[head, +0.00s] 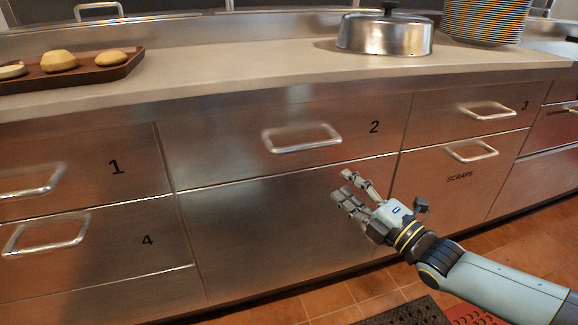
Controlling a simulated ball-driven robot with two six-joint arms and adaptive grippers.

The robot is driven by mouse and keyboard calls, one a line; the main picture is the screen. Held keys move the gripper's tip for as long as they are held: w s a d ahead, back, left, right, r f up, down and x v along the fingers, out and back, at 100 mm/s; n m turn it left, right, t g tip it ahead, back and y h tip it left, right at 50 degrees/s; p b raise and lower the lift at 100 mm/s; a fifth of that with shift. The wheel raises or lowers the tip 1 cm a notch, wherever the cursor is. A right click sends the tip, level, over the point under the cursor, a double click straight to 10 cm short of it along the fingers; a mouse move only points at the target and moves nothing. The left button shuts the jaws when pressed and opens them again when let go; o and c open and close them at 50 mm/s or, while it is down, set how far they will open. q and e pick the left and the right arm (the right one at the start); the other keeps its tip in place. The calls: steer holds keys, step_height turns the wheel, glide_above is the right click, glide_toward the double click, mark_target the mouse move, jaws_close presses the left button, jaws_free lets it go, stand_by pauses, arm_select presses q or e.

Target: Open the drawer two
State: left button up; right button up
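Drawer two (231,148) is a steel front marked "2" in the middle of the counter, and it looks shut. Its bar handle (302,138) is pale metal and runs across the drawer's middle. My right gripper (343,186) is below and to the right of the handle, in front of the plain panel under the drawer. Its fingers are apart with nothing between them, and it does not touch the handle. My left gripper is not in the head view.
Drawers 1 (75,170) and 4 (110,255) are at left; drawer 3 (452,115) and the scraps front (480,180) are at right. The counter holds a tray (110,72) with buns, a metal dome (385,36) and stacked plates (485,20). Mats lie on the tiled floor.

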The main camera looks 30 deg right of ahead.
mark_target(312, 149)
steer(key=shift+n+t+y, duration=0.3)
steer(key=shift+n+y, duration=0.3)
steer(key=w+r, duration=0.1)
steer(key=w, duration=0.1)
steer(key=w+r+b, duration=0.1)
steer(key=w, duration=0.1)
steer(key=w+r, duration=0.1)
steer(key=w, duration=0.1)
steer(key=shift+w+a+b, duration=0.2)
steer(key=shift+a+b, duration=0.15)
steer(key=b+x, duration=0.1)
steer(key=x, duration=0.4)
steer(key=shift+w, duration=0.25)
steer(key=shift+w+r, duration=0.1)
steer(key=shift+w, duration=0.25)
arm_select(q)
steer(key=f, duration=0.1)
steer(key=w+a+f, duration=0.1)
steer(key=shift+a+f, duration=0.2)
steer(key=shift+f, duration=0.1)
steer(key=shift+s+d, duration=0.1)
arm_select(e)
steer(key=shift+c, duration=0.4)
